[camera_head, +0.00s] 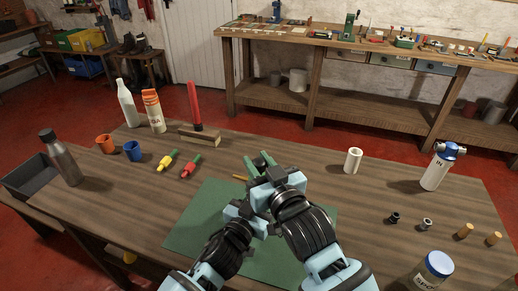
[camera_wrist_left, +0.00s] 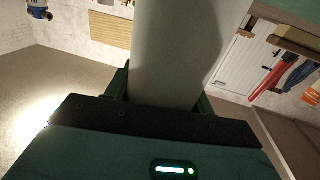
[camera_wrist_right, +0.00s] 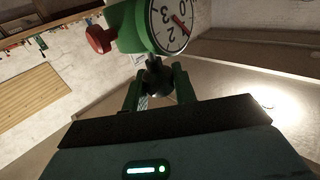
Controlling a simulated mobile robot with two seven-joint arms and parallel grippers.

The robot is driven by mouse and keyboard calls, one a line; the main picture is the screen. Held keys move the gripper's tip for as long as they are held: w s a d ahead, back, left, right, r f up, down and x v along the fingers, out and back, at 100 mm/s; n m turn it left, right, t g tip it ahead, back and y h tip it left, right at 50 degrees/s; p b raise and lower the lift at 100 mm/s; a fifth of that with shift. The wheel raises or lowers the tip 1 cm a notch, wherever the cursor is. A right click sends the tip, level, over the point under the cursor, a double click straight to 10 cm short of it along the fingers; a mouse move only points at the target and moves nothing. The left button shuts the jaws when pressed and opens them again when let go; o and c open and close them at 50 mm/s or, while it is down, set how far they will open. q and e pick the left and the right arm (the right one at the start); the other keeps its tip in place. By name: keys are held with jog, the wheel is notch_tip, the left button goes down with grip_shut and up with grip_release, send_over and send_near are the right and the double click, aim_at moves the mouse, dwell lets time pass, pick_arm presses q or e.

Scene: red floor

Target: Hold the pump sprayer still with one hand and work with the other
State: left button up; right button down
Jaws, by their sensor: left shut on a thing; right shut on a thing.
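In the left wrist view my left gripper (camera_wrist_left: 162,98) is shut around a pale grey-white cylinder (camera_wrist_left: 185,45), which looks like the pump sprayer's body. In the right wrist view my right gripper (camera_wrist_right: 160,85) is shut on a dark stem (camera_wrist_right: 155,75) below a green part. That part carries a round white dial (camera_wrist_right: 172,20) and a red knob (camera_wrist_right: 99,39). In the head view both grippers are close together over the green mat (camera_head: 190,215), with the right one (camera_head: 260,161) in front. They hide what they hold, and whether the two held parts are joined does not show.
The white bottle with blue top (camera_head: 434,170) and white cylinder (camera_head: 353,160) stand right. The blue-lidded jar (camera_head: 434,271) is near the front. The steel bottle (camera_head: 62,158), orange cup (camera_head: 104,144) and blue cup (camera_head: 132,151) are left. Bare wood (camera_head: 350,205) lies right of the mat.

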jog(key=shift+f, duration=1)
jog(key=c, duration=1.1)
grip_release()
jog(key=shift+r, duration=0.15)
jog(key=shift+s+d, duration=0.1)
jog(key=shift+s+d, duration=0.15)
jog(key=shift+s, duration=0.2)
jog(key=v, duration=1.1)
